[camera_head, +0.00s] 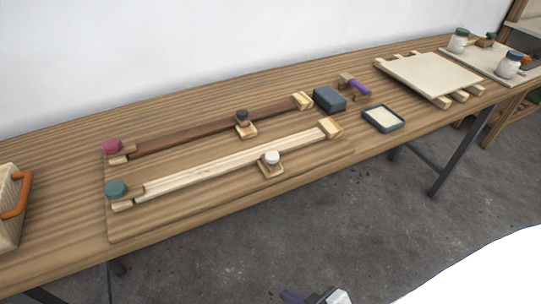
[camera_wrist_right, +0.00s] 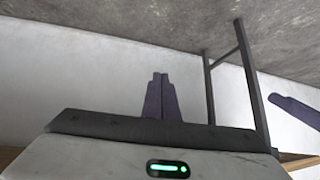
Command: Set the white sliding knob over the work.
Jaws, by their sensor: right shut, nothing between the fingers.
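The white knob (camera_head: 271,158) sits on a small wooden slider block at the front edge of the pale front rail (camera_head: 230,165), right of the rail's middle. The rail runs between a block with a teal knob (camera_head: 116,188) at its left end and a pale end block (camera_head: 331,128) at its right. My right gripper (camera_head: 290,296) is low at the bottom edge of the head view, far in front of the table and apart from the knob. In the right wrist view its purple fingers (camera_wrist_right: 161,98) are together and empty. My left gripper is not in the head view.
A darker rail (camera_head: 190,132) with a black knob (camera_head: 242,115) and a pink knob (camera_head: 112,146) lies behind. A blue box (camera_head: 329,99), a purple-handled tool (camera_head: 358,87) and a shallow tray (camera_head: 383,118) stand to the right. A crate (camera_head: 10,215) with an orange handle stands at the left edge.

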